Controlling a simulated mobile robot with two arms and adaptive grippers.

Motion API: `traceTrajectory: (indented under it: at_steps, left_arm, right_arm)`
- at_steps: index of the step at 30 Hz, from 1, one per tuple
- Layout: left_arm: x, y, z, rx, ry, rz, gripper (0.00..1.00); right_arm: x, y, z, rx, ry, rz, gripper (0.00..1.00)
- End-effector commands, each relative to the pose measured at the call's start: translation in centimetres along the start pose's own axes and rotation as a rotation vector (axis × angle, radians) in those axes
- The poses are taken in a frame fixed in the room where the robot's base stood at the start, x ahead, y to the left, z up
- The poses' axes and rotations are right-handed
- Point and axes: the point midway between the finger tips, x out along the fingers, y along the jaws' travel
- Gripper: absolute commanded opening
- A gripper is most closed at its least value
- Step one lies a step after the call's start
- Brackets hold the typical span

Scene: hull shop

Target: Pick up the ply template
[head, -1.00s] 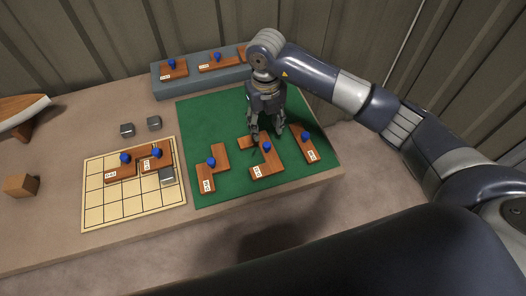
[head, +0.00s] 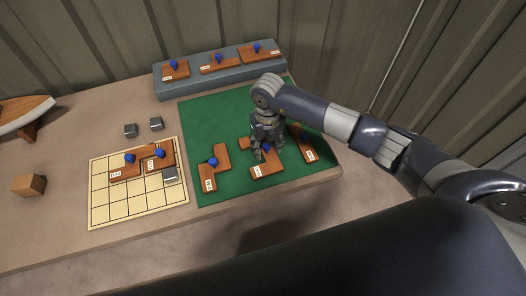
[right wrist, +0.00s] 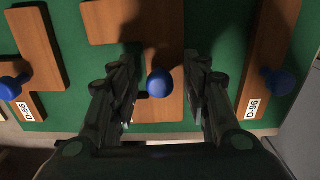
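Several brown ply templates with blue knobs are in view. My right gripper (head: 262,152) is over the middle template (head: 266,169) on the green mat (head: 232,190). In the right wrist view, its fingers (right wrist: 158,82) are spread apart, one on each side of that template's blue knob (right wrist: 160,83), with gaps on both sides. This template (right wrist: 165,109) lies flat; its label is hidden there. The template marked D-56 (right wrist: 35,45) is to its left, the one marked D-96 (right wrist: 265,60) to its right. My left gripper is not in view.
A grey-blue raised block (head: 215,82) at the back holds three more templates. A gridded board (head: 110,209) on the left carries two templates and a grey cube (head: 170,175). Two grey cubes, a wooden block (head: 28,185) and a boat-hull model (head: 25,112) stand further left.

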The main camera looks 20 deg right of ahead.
Motion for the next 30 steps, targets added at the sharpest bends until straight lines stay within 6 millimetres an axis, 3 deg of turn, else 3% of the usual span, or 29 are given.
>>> traceTrajectory:
  at_steps: [1,5,6,20,27,30]
  left_arm:
    - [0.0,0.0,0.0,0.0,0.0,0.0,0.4]
    - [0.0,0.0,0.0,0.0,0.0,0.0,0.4]
    - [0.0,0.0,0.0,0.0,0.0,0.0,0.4]
    - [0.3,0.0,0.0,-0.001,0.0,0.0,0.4]
    - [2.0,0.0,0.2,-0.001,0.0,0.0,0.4]
    - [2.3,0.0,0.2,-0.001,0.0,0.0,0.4]
  right_arm:
    - [0.0,0.0,0.0,0.0,0.0,0.0,0.33]
    - [0.0,0.0,0.0,0.0,0.0,0.0,0.03]
    - [0.0,0.0,0.0,0.0,0.0,0.0,0.0]
    - [-0.6,0.0,0.1,-0.001,-0.001,0.001,0.0]
    - [-3.5,0.0,0.2,-0.002,-0.007,0.0,0.0]
    - [-3.5,1.4,-1.7,-0.007,0.0,0.002,0.0]
